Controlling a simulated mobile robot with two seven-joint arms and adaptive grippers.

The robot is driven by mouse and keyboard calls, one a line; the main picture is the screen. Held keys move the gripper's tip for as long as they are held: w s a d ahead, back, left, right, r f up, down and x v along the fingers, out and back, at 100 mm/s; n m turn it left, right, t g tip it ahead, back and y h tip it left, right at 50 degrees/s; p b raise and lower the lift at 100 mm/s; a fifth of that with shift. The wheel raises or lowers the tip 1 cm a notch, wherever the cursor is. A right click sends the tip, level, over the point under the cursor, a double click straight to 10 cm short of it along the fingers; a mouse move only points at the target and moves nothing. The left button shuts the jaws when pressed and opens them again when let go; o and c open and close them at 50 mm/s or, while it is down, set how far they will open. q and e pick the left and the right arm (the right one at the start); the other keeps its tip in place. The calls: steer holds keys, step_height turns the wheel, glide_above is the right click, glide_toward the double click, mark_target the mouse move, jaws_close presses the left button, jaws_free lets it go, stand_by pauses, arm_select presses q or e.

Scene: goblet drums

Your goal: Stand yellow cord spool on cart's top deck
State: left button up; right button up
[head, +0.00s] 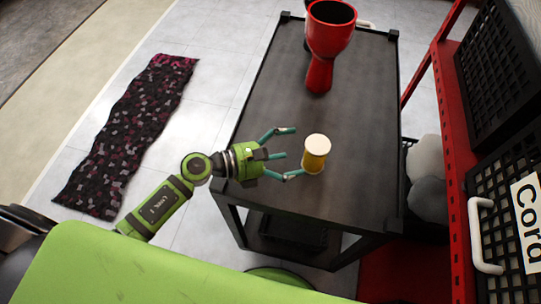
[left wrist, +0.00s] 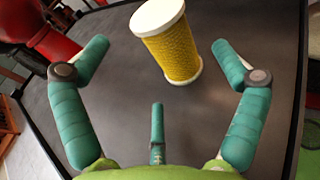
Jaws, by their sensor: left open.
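The yellow cord spool (head: 315,154) with pale end discs stands upright on the dark top deck of the cart (head: 350,100), near its front part. It also shows in the left wrist view (left wrist: 172,47), standing on the deck just beyond the fingertips. My left gripper (head: 289,153) is open and comes in from the left over the deck, with its teal fingers spread beside the spool. In the left wrist view no finger visibly touches the spool (left wrist: 168,40). My right gripper is not in view.
A red goblet drum (head: 328,45) stands at the far end of the deck, with a dark item partly behind it. A red rack (head: 455,150) with black crates stands right of the cart. A dark patterned rug (head: 130,130) lies on the floor at left. The middle deck is clear.

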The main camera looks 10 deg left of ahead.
arm_select(q)
steer(key=b+v, duration=0.1)
steer(key=v, duration=0.3)
steer(key=shift+s+a+f, duration=0.1)
steer(key=shift+s+a, duration=0.1)
steer(key=shift+a, duration=0.1)
steer(key=shift+s+a+r, duration=0.25)
steer(key=shift+a+r, duration=0.05)
steer(key=shift+a, duration=0.1)
